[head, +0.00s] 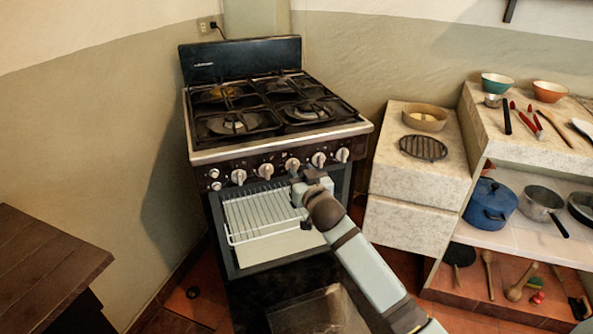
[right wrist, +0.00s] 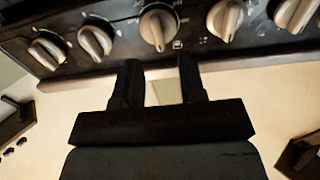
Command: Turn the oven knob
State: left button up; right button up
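The stove (head: 275,155) has a row of pale oven knobs along its dark front panel; the middle knob (head: 292,165) is just above my right gripper (head: 302,182). In the right wrist view, the middle knob (right wrist: 158,27) is straight ahead of my right gripper (right wrist: 160,72). The two dark fingers are apart, with nothing between them, and their tips appear short of the knob. Other knobs (right wrist: 96,40) sit on both sides of it. My left gripper is not in view.
A wire rack (head: 262,213) shows in the oven below the panel. A stone counter (head: 415,180) with a grate and bowl stands right of the stove; shelves with a blue pot (head: 490,203) are farther right. A wooden table (head: 45,260) is at the left.

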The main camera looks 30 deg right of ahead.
aim_at(295, 164)
jog(key=w, duration=0.3)
jog(key=shift+d, duration=0.2)
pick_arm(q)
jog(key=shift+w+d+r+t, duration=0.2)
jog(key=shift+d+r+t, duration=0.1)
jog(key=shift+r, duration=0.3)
pick_arm(e)
jog(key=shift+w, duration=0.2)
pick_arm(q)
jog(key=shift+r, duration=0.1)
pick_arm(e)
grip_shut()
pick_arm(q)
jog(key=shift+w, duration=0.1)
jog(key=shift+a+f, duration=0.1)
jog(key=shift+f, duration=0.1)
pick_arm(e)
jog(key=shift+r+n, duration=0.1)
jog(key=shift+n, duration=0.2)
